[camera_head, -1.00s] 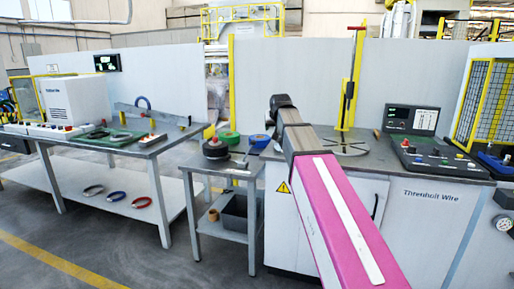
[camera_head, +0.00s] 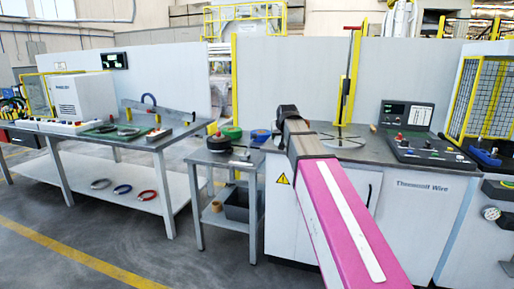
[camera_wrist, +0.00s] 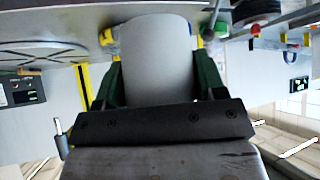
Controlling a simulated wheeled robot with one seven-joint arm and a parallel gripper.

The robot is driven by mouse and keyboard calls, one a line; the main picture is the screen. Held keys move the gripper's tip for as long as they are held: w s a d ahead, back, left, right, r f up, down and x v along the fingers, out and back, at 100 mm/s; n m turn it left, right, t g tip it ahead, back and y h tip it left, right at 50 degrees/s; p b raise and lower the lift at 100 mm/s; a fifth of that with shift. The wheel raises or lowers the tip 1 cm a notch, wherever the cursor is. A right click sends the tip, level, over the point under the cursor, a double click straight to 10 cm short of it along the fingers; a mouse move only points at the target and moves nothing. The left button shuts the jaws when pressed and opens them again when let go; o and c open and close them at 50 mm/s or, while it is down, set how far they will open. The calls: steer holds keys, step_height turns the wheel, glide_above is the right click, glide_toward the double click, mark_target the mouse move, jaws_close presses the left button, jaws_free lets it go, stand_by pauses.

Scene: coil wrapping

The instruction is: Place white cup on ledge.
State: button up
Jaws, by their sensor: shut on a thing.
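The white cup (camera_wrist: 155,55) is between the two green fingers of my gripper (camera_wrist: 155,80) in the wrist view. The fingers press on its opposite sides, and the dark gripper body covers its near end. In the head view my arm reaches forward over the front of the grey worktop, and its far end hides the gripper and cup. No surface is clearly marked as the ledge.
The grey worktop (camera_head: 345,153) carries a round plate with a yellow post (camera_head: 350,95) and a control panel (camera_head: 425,145). A small side table (camera_head: 207,157) holds a black spool (camera_head: 219,143) and coloured rolls. The left bench (camera_head: 150,143) has coils on its lower shelf. Grey floor is open in front.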

steer(key=s+d+f, duration=0.4)
steer(key=s+f, duration=0.1)
steer(key=f, duration=0.4)
steer(key=s+d+f, duration=0.4)
steer(key=s+f, duration=0.2)
steer(key=f, duration=0.4)
steer(key=shift+s+d+m+h, duration=0.15)
steer(key=shift+s+m+h, duration=0.15)
steer(key=shift+m, duration=0.1)
steer(key=shift+w, duration=0.1)
